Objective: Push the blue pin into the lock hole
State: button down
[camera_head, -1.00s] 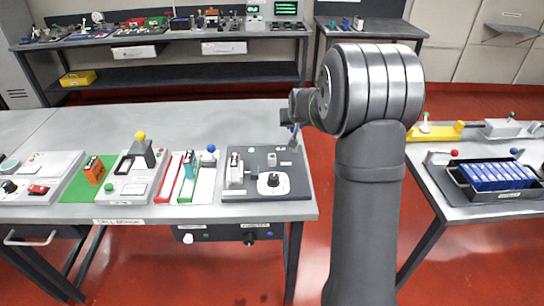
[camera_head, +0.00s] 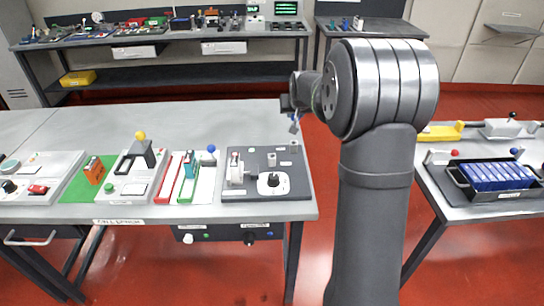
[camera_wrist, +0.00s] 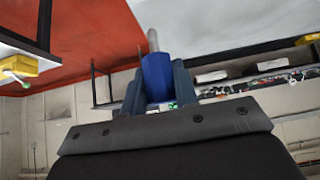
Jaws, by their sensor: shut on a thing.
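My gripper (camera_wrist: 157,90) is shut on the blue pin (camera_wrist: 156,76), which sits between the two fingers in the wrist view. The pin's pale metal tip (camera_wrist: 153,40) sticks out beyond the fingers. In the head view my gripper (camera_head: 293,117) hangs over the back right part of the dark station plate (camera_head: 300,178), apart from it. The pin shows there only as a small shape below the fingers. I cannot clearly make out the lock hole. A small upright block (camera_head: 271,160) and a black knob (camera_head: 273,180) stand on the plate.
Left of the plate are a blue-knobbed lever (camera_head: 211,149), red and green strips and a yellow-knobbed lever (camera_head: 140,136). The bench (camera_head: 90,128) is clear behind them. A separate table at the right holds a tray of blue cells (camera_head: 497,176).

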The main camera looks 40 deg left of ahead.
jog(key=shift+r, duration=0.15)
jog(key=s+n+g+y, duration=0.1)
jog(key=s+n, duration=0.1)
jog(key=s, duration=0.8)
jog(key=shift+s+a+r, duration=0.25)
jog(key=shift+a+r, duration=0.1)
jog(key=shift+r, duration=0.05)
jog(key=shift+f, duration=2.9)
jog(key=shift+f, duration=2.4)
jog(key=c, duration=1.1)
grip_release()
jog(key=shift+o, duration=0.2)
